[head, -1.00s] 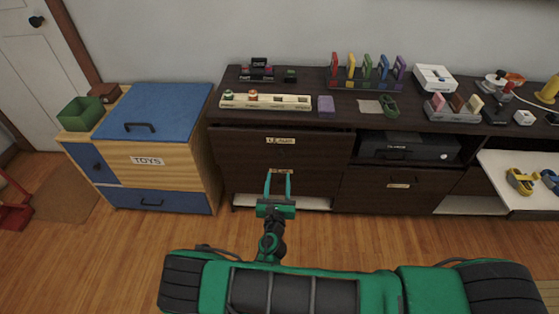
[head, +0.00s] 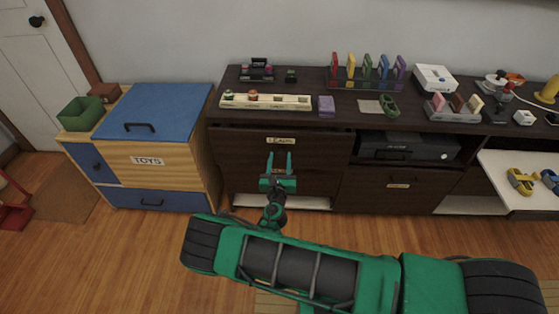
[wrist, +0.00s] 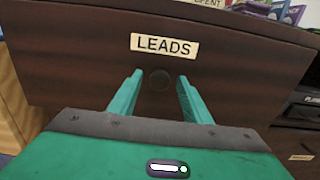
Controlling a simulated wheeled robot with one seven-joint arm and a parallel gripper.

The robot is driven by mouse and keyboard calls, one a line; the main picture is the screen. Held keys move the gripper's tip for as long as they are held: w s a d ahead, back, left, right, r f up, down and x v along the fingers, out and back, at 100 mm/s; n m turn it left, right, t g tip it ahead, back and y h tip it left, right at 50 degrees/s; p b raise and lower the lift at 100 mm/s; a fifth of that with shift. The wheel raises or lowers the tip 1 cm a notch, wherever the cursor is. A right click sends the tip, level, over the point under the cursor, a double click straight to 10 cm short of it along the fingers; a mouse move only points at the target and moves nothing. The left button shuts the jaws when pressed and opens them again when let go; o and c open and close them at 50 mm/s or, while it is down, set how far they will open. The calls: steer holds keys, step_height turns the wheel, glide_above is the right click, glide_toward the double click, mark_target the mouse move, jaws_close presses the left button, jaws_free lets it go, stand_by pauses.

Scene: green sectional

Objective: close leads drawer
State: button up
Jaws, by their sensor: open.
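The leads drawer (head: 240,147) is the dark brown upper front at the left of the long cabinet. Its LEADS label (wrist: 164,45) is clear in the wrist view. Its front seems to stand out a little from the cabinet; how far is hard to tell. My gripper (head: 279,154) is open and empty in front of it, its fingers pointing at the front just below the label. In the wrist view, a round dark knob (wrist: 160,79) shows between the fingertips (wrist: 158,76). I cannot tell whether the fingertips touch the front.
The cabinet top (head: 340,108) carries a battery rack (head: 266,102), coloured upright pieces and other small items. A dark player (head: 408,148) sits in the open bay to the right. A blue and wood TOYS chest (head: 165,150) stands close on the left. Wooden floor (head: 110,235) lies clear in front.

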jaws_close()
steer(key=w, duration=0.4)
steer(key=shift+d, duration=0.1)
steer(key=shift+w+r, duration=0.1)
steer(key=shift+w, duration=0.05)
jaws_free()
steer(key=s, duration=1)
steer(key=shift+s+a, duration=0.2)
steer(key=shift+s, duration=0.15)
